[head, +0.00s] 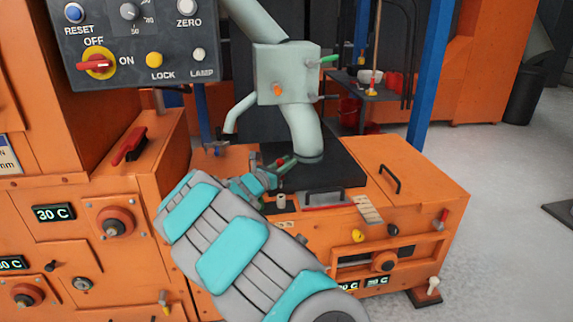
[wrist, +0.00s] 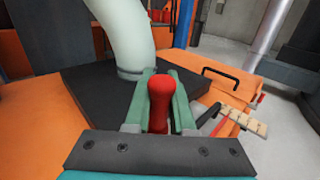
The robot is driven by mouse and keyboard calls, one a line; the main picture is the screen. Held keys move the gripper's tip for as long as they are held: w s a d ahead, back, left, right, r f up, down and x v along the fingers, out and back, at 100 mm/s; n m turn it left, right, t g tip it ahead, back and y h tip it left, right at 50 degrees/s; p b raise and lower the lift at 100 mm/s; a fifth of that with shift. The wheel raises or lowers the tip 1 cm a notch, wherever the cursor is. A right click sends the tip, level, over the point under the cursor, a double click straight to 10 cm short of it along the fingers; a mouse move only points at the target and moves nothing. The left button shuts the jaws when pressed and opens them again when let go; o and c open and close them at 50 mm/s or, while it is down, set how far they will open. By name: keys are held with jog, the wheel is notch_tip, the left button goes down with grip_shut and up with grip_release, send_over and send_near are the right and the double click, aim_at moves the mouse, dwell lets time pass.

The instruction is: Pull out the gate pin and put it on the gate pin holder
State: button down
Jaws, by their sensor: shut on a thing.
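My gripper (head: 282,163) is at the foot of the pale green pipe (head: 303,135), over the black plate (head: 325,168). In the wrist view its two green fingers (wrist: 161,80) are shut on a red rounded handle (wrist: 160,102). The handle may be the gate pin's; its shaft is hidden, and I cannot tell whether it sits in anything. A grey-green box (head: 285,72) higher on the pipe has a green-tipped pin (head: 328,61) on its right and an orange knob (head: 277,90). I cannot tell which part is the gate pin holder.
A control panel (head: 130,35) hangs at upper left, above a red lever (head: 130,146). The orange machine's top has a black handle (head: 390,179), a cream tag (head: 367,209) and a small cream cylinder (head: 281,201). A blue post (head: 430,70) stands behind.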

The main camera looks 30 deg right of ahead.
jog(key=shift+r, duration=2)
jog(key=shift+a, duration=0.1)
